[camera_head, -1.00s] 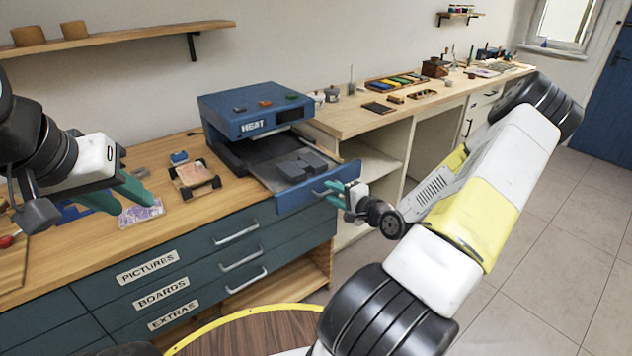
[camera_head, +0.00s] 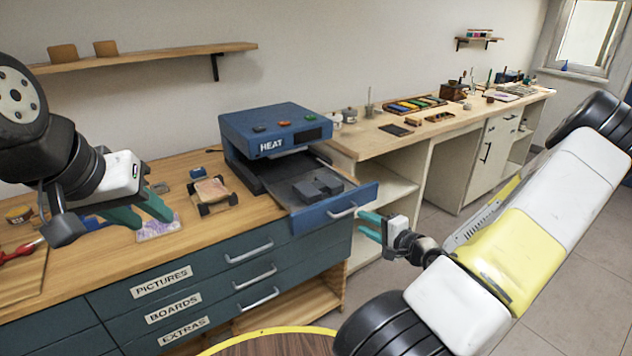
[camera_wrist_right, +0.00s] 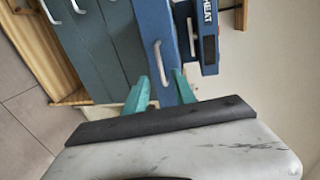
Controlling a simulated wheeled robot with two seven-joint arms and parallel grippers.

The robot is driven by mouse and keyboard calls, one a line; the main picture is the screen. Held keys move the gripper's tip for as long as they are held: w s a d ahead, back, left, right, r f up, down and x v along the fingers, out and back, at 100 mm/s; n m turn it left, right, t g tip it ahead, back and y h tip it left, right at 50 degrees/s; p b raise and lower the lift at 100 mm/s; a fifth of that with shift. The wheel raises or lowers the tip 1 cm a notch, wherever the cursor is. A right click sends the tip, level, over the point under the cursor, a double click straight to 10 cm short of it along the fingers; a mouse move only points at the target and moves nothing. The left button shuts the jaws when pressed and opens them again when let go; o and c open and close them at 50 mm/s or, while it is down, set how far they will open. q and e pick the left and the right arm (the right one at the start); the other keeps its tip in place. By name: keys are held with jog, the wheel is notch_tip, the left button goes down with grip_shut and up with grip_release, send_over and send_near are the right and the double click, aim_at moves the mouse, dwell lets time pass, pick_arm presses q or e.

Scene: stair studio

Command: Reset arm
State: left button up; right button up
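My left gripper (camera_head: 155,222) has teal fingers spread apart above the wooden counter, close to a small purple-patterned picture (camera_head: 158,228). Nothing shows between its fingers. My right gripper (camera_head: 361,225) hangs in front of the counter, to the lower right of the pulled-out tray (camera_head: 352,205) of the blue heat press (camera_head: 262,143). Its teal fingers are apart and empty. In the right wrist view, the open right gripper (camera_wrist_right: 161,92) points toward the blue tray front and its handle (camera_wrist_right: 160,62). The fingers look apart from the handle.
Labelled drawers (camera_head: 165,285) line the counter front and are shut. A wall shelf (camera_head: 150,57) runs above. The second bench (camera_head: 440,125) at right holds paint trays. Floor (camera_head: 580,240) shows at the right.

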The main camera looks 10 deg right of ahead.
jog(key=shift+w, duration=0.1)
jog(key=s+a+r+n+g+h, duration=0.1)
jog(key=a+r+n+g+h, duration=0.15)
jog(key=r+n+g, duration=0.4)
jog(key=s+a+r+n+g+h, duration=0.15)
jog(key=r+n+h, duration=0.25)
jog(key=r, duration=0.5)
jog(key=s+a+r+n+y, duration=0.1)
jog(key=s+a+r+n, duration=0.1)
jog(key=s+a+r, duration=0.2)
jog(key=s+a+r+n+y, duration=0.2)
jog(key=s+a+r, duration=0.3)
jog(key=s+a, duration=0.3)
jog(key=s, duration=0.4)
jog(key=shift+a+r, duration=0.25)
jog(key=shift+a, duration=0.15)
